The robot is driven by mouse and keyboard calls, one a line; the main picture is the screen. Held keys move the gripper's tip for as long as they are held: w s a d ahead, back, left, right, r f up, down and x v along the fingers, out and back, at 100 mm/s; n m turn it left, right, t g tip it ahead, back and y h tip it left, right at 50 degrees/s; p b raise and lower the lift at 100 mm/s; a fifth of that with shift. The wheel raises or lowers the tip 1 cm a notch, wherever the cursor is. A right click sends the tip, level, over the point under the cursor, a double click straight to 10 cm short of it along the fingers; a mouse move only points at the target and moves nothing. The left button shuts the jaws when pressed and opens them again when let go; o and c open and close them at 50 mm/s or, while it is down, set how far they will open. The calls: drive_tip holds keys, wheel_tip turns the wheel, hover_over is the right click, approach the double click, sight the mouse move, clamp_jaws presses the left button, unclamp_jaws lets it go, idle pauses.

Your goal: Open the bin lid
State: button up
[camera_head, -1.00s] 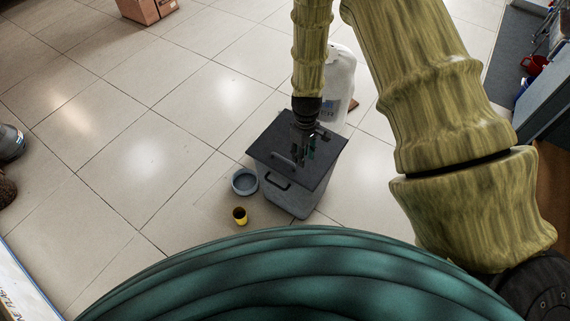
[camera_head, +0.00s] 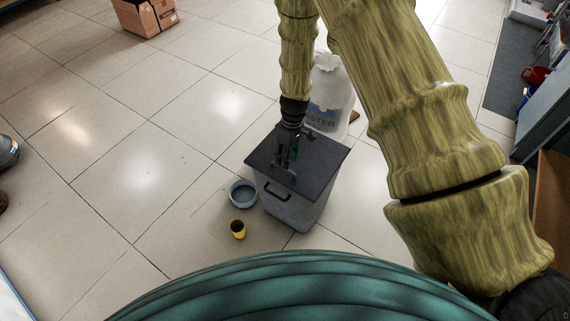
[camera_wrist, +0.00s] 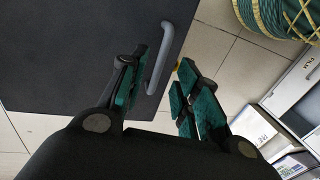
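The grey bin (camera_head: 300,211) stands upright on the floor, its dark flat lid (camera_head: 322,155) closed. A grey bar handle stands up from the lid; in the wrist view this handle (camera_wrist: 164,58) shows clearly near the lid's edge. My gripper (camera_head: 287,168) points down over the lid at the handle, hiding part of it in the head view. In the wrist view my gripper (camera_wrist: 160,80) is open, with the handle between its green-padded fingers, closer to the left finger. I cannot tell whether a finger touches it. A second, dark handle (camera_head: 276,192) is on the bin's front side.
A blue-grey bowl (camera_head: 243,194) and a yellow cup (camera_head: 238,230) are on the floor left of the bin. A white sack (camera_head: 331,88) stands behind it. A cardboard box (camera_head: 146,17) is far at the back left. The tiled floor to the left is mostly clear.

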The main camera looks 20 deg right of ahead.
drive_tip(key=shift+s+a+f, duration=0.1)
drive_tip(key=shift+a+f, duration=0.05)
drive_tip(key=shift+f, duration=0.7)
drive_tip(key=shift+s+a+f, duration=0.1)
drive_tip(key=shift+f, duration=0.7)
drive_tip(key=shift+c, duration=0.2)
clamp_jaws()
